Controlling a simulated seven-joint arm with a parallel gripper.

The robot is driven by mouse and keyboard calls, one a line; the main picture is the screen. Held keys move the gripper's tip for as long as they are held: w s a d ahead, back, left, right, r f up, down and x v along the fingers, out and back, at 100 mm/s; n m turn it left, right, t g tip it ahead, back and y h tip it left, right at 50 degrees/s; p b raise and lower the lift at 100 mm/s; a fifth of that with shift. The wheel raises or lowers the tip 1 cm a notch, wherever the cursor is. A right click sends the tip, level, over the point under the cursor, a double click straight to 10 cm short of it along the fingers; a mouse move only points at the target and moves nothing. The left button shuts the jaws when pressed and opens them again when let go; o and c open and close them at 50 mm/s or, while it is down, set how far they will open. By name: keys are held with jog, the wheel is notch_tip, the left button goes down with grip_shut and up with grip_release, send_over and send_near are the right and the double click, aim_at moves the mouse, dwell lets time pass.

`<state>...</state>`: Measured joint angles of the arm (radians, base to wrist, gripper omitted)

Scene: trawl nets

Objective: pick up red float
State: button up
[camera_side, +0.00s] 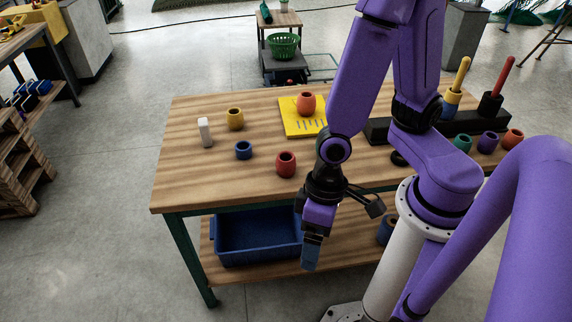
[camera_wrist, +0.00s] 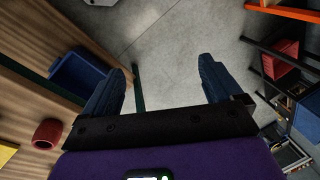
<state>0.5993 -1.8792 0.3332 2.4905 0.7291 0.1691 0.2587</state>
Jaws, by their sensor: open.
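The red float (camera_side: 286,164) is a short hollow barrel shape standing upright near the front edge of the wooden table (camera_side: 184,186). It also shows at the left of the wrist view (camera_wrist: 47,134). My gripper (camera_side: 311,256) points down in front of the table edge, to the right of the red float and apart from it. In the wrist view my gripper (camera_wrist: 160,86) has its two blue fingers spread, with only floor between them. The fingers hold nothing.
An orange-red float (camera_side: 306,103) stands on a yellow board (camera_side: 292,127). A yellow float (camera_side: 235,119), a blue float (camera_side: 243,150) and a white cylinder (camera_side: 205,132) stand to the left. A black rack with pegs (camera_side: 468,124) is at right. A blue bin (camera_side: 256,235) sits on the lower shelf.

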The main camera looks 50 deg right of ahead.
jog(key=w+d+f+m+t+h, duration=0.1)
jog(key=w+f+m+t, duration=0.1)
jog(key=f, duration=0.2)
jog(key=w+f+m+t+h, duration=0.1)
jog(key=w+f+m, duration=0.1)
jog(key=f+m, duration=0.15)
jog(key=m+t+h, duration=0.5)
jog(key=t+h, duration=0.3)
jog(key=t, duration=0.1)
send_near(284, 160)
jog(key=x, duration=0.4)
jog(key=f+x, duration=0.1)
jog(key=x, duration=0.4)
jog(key=s+x, duration=0.1)
jog(key=x, duration=0.4)
jog(key=shift+s+d+f, duration=0.1)
jog(key=shift+d+f, duration=0.2)
jog(key=shift+f, duration=0.1)
jog(key=c, duration=1)
